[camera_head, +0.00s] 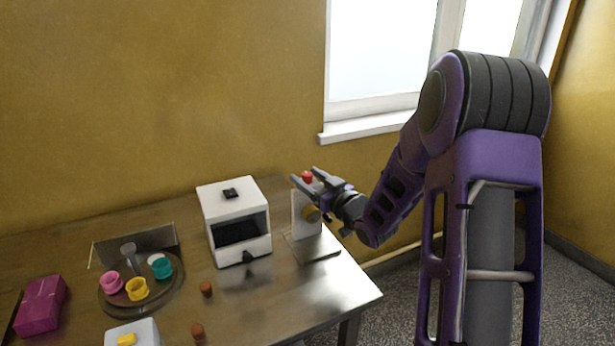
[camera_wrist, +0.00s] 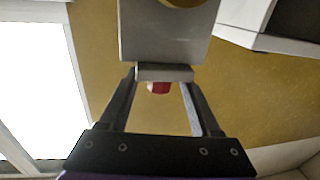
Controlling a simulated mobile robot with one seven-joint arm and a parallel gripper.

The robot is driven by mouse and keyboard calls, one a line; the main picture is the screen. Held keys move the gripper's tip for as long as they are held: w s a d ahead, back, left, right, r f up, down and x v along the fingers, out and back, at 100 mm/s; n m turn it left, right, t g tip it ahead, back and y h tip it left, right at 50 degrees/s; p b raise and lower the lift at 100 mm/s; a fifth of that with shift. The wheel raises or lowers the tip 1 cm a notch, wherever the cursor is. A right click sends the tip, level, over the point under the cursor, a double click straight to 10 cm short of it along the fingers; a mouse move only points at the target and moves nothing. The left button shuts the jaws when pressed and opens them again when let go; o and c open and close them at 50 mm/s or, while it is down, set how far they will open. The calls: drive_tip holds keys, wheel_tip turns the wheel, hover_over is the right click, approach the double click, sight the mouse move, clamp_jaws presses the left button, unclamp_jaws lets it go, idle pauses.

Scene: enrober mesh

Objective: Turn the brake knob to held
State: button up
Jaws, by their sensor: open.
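An upright pale panel (camera_head: 306,216) stands on a base plate at the table's right end. A small red piece (camera_head: 307,176) is at the panel's top. I cannot tell which of these is the brake knob. My gripper (camera_head: 304,177) is open at the top of the panel. In the wrist view, the panel (camera_wrist: 168,38) lies beyond my fingertips (camera_wrist: 160,84), with the red piece (camera_wrist: 158,87) between the fingers. Contact cannot be told.
A white machine (camera_head: 228,205) with a dark opening stands left of the panel. Further left are a round tray (camera_head: 112,306) with coloured cups, a magenta box (camera_head: 40,306) and a white box (camera_head: 140,332) with a yellow piece. Two brown pieces (camera_head: 206,289) lie in front. The table's front right is clear.

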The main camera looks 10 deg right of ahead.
drive_tip(key=shift+w+a, duration=0.1)
drive_tip(key=shift+w, duration=0.15)
clamp_jaws()
